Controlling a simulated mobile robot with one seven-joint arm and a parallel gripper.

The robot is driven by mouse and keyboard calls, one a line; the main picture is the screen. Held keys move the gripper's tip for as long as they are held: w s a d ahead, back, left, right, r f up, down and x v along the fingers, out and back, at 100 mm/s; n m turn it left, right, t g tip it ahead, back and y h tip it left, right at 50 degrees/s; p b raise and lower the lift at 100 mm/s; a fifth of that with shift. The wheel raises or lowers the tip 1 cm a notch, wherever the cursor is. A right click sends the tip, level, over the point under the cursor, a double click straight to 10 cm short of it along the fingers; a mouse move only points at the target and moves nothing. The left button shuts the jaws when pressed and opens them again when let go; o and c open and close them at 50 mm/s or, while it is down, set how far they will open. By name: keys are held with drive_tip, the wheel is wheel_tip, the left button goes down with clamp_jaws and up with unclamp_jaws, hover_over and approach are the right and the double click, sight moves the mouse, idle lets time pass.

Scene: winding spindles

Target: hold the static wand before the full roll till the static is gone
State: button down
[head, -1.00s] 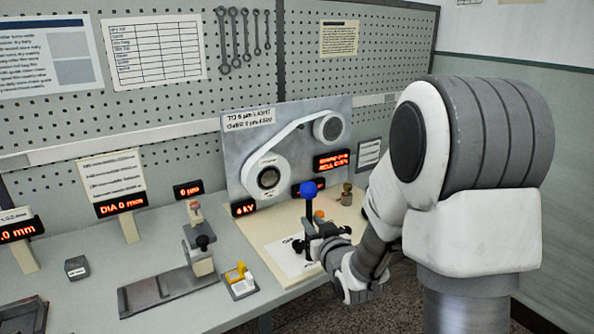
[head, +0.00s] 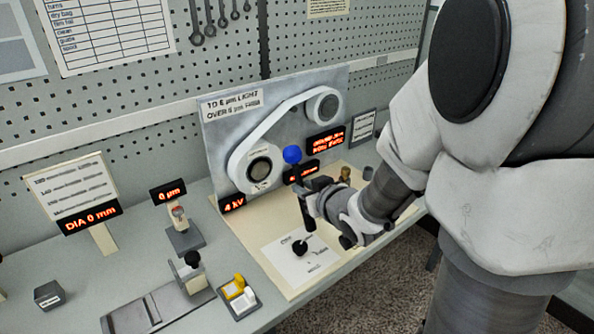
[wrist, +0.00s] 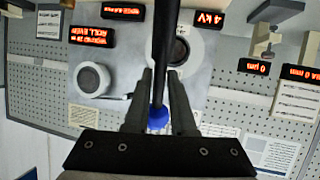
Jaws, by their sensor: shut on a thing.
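My gripper (head: 314,192) is shut on the static wand, a dark upright rod with a blue ball on top (head: 292,155). In the wrist view the rod (wrist: 163,50) runs between my fingers. The larger roll (head: 258,170), apparently the full one, is on the grey upright panel (head: 225,125). In the head view the ball appears just right of this roll; I cannot judge the gap. In the wrist view the rod partly overlaps the roll (wrist: 190,48). The red display (head: 232,204) below it reads 4 kV.
A smaller roll (head: 323,106) is at the panel's upper right, joined by a white band. A white card with a black round holder (head: 300,247) lies on the cream board below. A brass-coloured piece (head: 345,174) stands behind my gripper. A metal slide fixture (head: 165,305) stands left.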

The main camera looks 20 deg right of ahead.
drive_tip(key=shift+w+r, duration=0.1)
drive_tip(key=shift+w, duration=0.1)
drive_tip(key=shift+w+a+f+b, duration=0.1)
drive_tip(key=shift+w+f+b, duration=0.3)
drive_tip(key=shift+f+b, duration=0.25)
drive_tip(key=w+a+f+b, duration=0.2)
drive_tip(key=w+f+b, duration=0.4)
drive_tip(key=shift+w+a+f, duration=0.25)
drive_tip(key=shift+a+f, duration=0.05)
drive_tip(key=shift+a, duration=0.05)
idle(4.6)
